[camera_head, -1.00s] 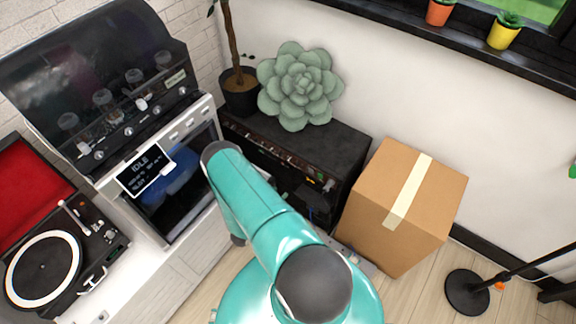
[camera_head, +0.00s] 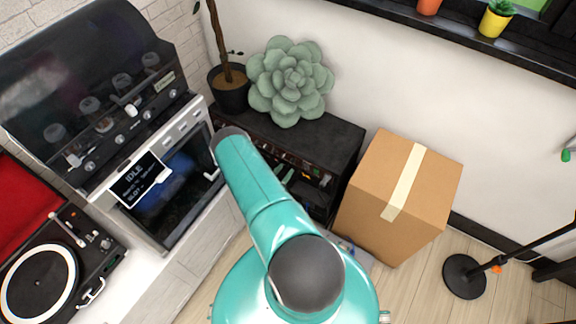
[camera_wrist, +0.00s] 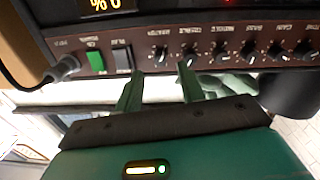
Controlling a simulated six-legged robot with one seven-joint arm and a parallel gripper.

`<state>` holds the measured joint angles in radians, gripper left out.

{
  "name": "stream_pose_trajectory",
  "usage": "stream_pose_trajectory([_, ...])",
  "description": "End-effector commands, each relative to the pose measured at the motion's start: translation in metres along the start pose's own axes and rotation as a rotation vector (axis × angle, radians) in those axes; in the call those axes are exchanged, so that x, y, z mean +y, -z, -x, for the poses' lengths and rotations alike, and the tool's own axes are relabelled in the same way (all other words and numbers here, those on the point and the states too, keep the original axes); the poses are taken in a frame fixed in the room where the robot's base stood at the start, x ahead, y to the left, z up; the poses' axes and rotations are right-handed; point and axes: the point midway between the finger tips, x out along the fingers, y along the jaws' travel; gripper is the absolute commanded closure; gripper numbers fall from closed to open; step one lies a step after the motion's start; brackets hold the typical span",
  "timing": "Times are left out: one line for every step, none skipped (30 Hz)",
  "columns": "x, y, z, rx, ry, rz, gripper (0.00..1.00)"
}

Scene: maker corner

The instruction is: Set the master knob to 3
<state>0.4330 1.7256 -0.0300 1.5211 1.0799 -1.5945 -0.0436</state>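The amplifier is a black box in the head view (camera_head: 330,137), below the succulent. In the wrist view its dark front panel (camera_wrist: 215,62) carries a row of small black knobs with white labels. Whether the fingertips touch the panel is unclear. In the head view my arm hides the gripper.
Left of the knobs are a green switch (camera_wrist: 96,61), a grey switch (camera_wrist: 122,58) and a plugged-in cable (camera_wrist: 62,69). A cardboard box (camera_head: 395,205) stands right of the amplifier. A potted plant (camera_head: 229,91) is behind.

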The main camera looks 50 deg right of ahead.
Motion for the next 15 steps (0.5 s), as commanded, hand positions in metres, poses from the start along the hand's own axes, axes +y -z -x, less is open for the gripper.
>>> stream_pose_trajectory([0.0, 0.0, -0.01, 0.0, -0.002, -0.002, 0.61])
stream_pose_trajectory([0.0, 0.0, -0.015, 0.001, -0.002, -0.002, 0.61])
stream_pose_trajectory([0.0, 0.0, -0.021, 0.001, -0.002, -0.002, 0.61])
stream_pose_trajectory([-0.001, 0.0, -0.025, 0.001, -0.002, -0.002, 0.61])
stream_pose_trajectory([-0.001, 0.0, -0.028, 0.0, -0.002, -0.001, 0.61])
stream_pose_trajectory([-0.001, 0.0, -0.032, 0.0, -0.001, -0.001, 0.61])
stream_pose_trajectory([-0.001, 0.0, -0.034, 0.0, -0.001, 0.0, 0.61])
stream_pose_trajectory([-0.002, 0.0, -0.036, 0.0, 0.0, 0.0, 0.61])
stream_pose_trajectory([-0.002, 0.0, -0.038, 0.0, 0.0, 0.0, 0.61])
stream_pose_trajectory([-0.002, 0.0, -0.039, 0.0, 0.0, 0.0, 0.61])
stream_pose_trajectory([-0.003, 0.0, -0.039, 0.0, 0.0, 0.0, 0.61])
stream_pose_trajectory([-0.003, 0.0, -0.039, 0.0, 0.001, 0.0, 0.61])
stream_pose_trajectory([-0.003, 0.0, -0.039, 0.0, 0.001, 0.0, 0.61])
stream_pose_trajectory([-0.003, 0.0, -0.039, 0.0, 0.001, 0.0, 0.61])
stream_pose_trajectory([-0.003, 0.0, -0.039, 0.0, 0.001, 0.0, 0.61])
